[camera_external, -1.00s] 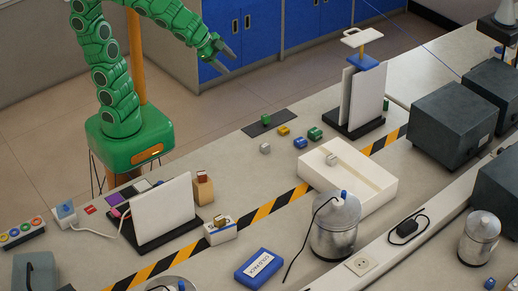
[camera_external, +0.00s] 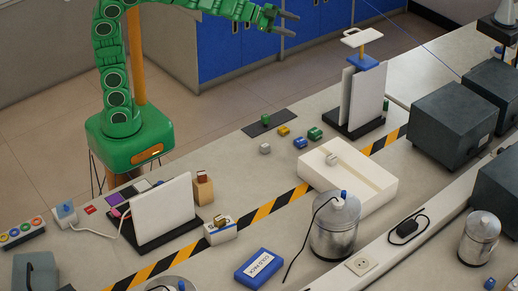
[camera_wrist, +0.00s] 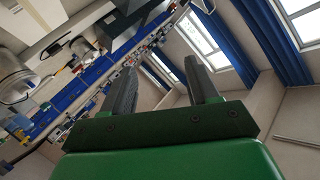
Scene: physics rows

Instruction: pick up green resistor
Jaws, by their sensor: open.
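Two small green pieces lie on the bench in the external view: one green block (camera_external: 266,119) on a dark mat, and a green piece (camera_external: 315,133) on the bare bench to its right. I cannot tell which of them is the green resistor. My gripper (camera_external: 293,24) is open and empty, high in front of the blue cabinets and well apart from both pieces. Its two fingers (camera_wrist: 160,66) show spread in the wrist view, with nothing between them. That view is tilted, and I cannot pick out the green pieces there.
A yellow piece (camera_external: 283,131), a blue piece (camera_external: 300,142) and a grey cube (camera_external: 265,148) lie close to the green ones. A white tray (camera_external: 381,186) lies in front of them. A panel stand (camera_external: 364,100) rises to the right. Bare bench lies left of the grey cube.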

